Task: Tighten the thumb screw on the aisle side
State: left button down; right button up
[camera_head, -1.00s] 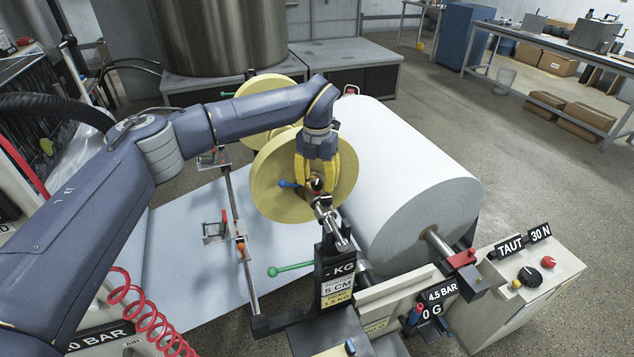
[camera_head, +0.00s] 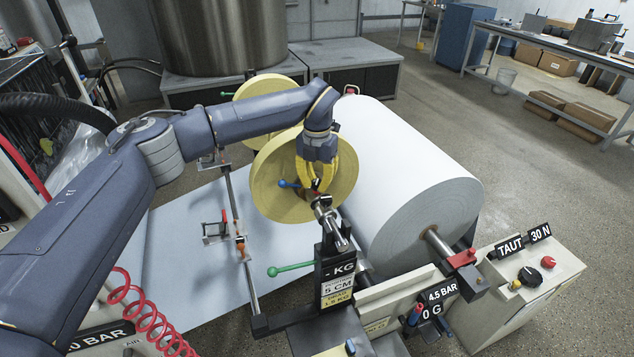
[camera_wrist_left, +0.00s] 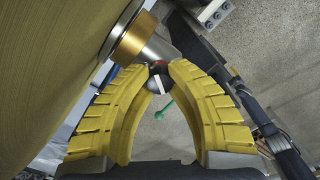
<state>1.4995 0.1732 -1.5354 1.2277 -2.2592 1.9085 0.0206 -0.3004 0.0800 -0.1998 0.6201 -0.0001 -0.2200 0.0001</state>
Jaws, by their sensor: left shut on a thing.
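My left gripper (camera_head: 318,184) reaches down over the near end of the shaft, in front of the yellow roll (camera_head: 268,185). The fingers hide most of the knob in the head view. A brass-coloured collar (camera_wrist_left: 127,38) on the shaft sits beside the fingertips, next to the roll face. My right gripper is not in view.
A blue-tipped lever (camera_head: 288,184) stands close to the fingers' left. A green-handled lever (camera_head: 290,268) lies below. The large white paper roll (camera_head: 410,180) is close on the right. A black post with a KG label (camera_head: 338,280) stands below the shaft end.

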aim_at(317, 181)
pick_arm(q)
jog(key=shift+m, duration=0.3)
jog(key=m, duration=0.5)
jog(key=shift+m, duration=0.3)
jog(key=m, duration=0.6)
jog(key=shift+m, duration=0.3)
dwell(0.3)
jog(key=c, duration=1.1)
grip_release()
jog(key=shift+r, duration=0.1)
jog(key=shift+r, duration=3.9)
